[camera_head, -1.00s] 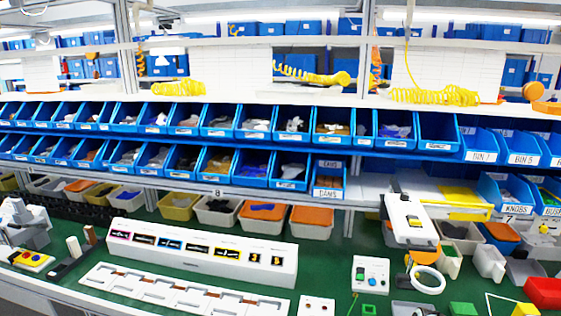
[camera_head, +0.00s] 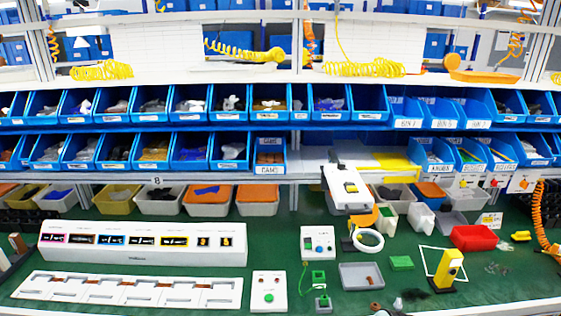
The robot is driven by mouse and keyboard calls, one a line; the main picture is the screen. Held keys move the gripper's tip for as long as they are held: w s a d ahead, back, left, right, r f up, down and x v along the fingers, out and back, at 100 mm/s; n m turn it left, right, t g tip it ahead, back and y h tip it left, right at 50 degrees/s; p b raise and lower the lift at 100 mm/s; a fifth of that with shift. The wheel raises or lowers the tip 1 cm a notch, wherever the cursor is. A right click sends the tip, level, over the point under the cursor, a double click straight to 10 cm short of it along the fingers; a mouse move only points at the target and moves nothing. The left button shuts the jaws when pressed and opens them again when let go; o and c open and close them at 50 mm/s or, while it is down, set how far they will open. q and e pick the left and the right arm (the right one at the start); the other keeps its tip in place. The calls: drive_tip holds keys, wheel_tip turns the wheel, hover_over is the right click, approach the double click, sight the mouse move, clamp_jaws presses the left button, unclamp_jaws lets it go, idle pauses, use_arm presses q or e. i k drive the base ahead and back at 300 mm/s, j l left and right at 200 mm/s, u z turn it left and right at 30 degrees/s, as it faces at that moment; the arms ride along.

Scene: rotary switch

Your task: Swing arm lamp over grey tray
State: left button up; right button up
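A white ring-shaped lamp head (camera_head: 380,240) hangs from an orange joint below a white box-like housing (camera_head: 338,176) with a yellow label, right of centre. A shallow grey tray (camera_head: 347,284) lies on the green bench just in front of the ring. In the picture the ring is above and slightly right of the tray's middle, towards the back of the bench, not over the tray. The tray's inside looks mostly bare, with a small brown part at its right side. Neither of my grippers is in view.
A white control box (camera_head: 318,243) stands left of the tray. A green block (camera_head: 401,263), a red bin (camera_head: 473,238) and a yellow upright device (camera_head: 447,268) stand to the right. A long white panel (camera_head: 140,243) fills the left. Small loose parts lie at the front.

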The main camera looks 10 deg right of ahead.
sight(360, 202)
drive_tip(key=i+l+z, duration=0.15)
drive_tip(key=l+z, duration=0.3)
drive_tip(key=i+l+z, duration=0.2)
drive_tip(key=z, duration=0.3)
